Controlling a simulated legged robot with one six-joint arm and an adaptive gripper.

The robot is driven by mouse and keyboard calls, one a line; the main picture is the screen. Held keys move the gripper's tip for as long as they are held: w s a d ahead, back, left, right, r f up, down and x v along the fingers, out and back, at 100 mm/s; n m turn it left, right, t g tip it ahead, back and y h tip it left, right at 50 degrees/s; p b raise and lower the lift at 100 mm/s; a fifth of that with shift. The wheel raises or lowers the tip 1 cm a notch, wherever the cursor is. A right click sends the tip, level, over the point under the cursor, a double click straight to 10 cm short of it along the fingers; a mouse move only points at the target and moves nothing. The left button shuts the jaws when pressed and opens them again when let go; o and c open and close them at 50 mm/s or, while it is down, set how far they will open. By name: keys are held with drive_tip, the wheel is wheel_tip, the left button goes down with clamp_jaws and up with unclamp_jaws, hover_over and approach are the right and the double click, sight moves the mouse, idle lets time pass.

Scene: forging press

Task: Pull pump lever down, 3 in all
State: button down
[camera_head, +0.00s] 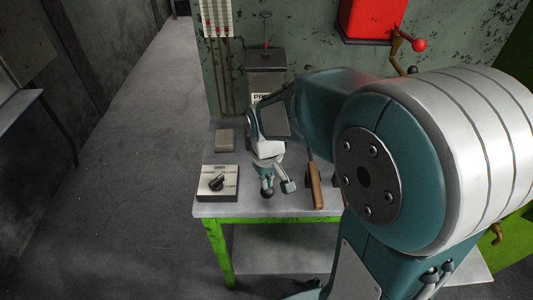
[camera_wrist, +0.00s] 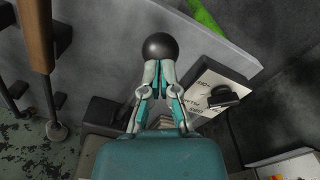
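The pump lever's round black ball (camera_wrist: 160,47) sits right at my fingertips in the wrist view. It also shows over the bench's front part in the head view (camera_head: 267,193). The lever's shaft is hidden behind my gripper and arm. My gripper (camera_head: 266,180) points down over the bench. In the wrist view my gripper's fingers (camera_wrist: 160,68) come close together, with their tips at the ball's edge. The ball lies beyond the tips, not visibly between them. I cannot tell whether they touch it.
A control box (camera_head: 217,183) with a black knob stands left on the green-legged bench (camera_head: 245,209). A small block (camera_head: 225,140) lies behind it. A wooden handle (camera_head: 316,187) is right of my gripper. A red wall box (camera_head: 370,18) hangs behind. Floor at left is clear.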

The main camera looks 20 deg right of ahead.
wheel_tip(320, 180, down, 2)
drive_tip(key=shift+s+f, duration=0.1)
wheel_tip(320, 180, up, 11)
drive_tip(key=w, duration=0.2)
drive_tip(key=shift+d+r, duration=0.2)
drive_tip(key=shift+d, duration=0.1)
idle(0.5)
idle(0.7)
drive_tip(key=s+r+m+t, duration=0.1)
drive_tip(key=s+r+t, duration=0.1)
drive_tip(key=s, duration=0.5)
drive_tip(key=s+r+m+t, duration=0.1)
drive_tip(key=s+r+t, duration=0.1)
drive_tip(key=s, duration=0.5)
drive_tip(key=shift+r+t, duration=0.35)
drive_tip(key=shift+t, duration=0.45)
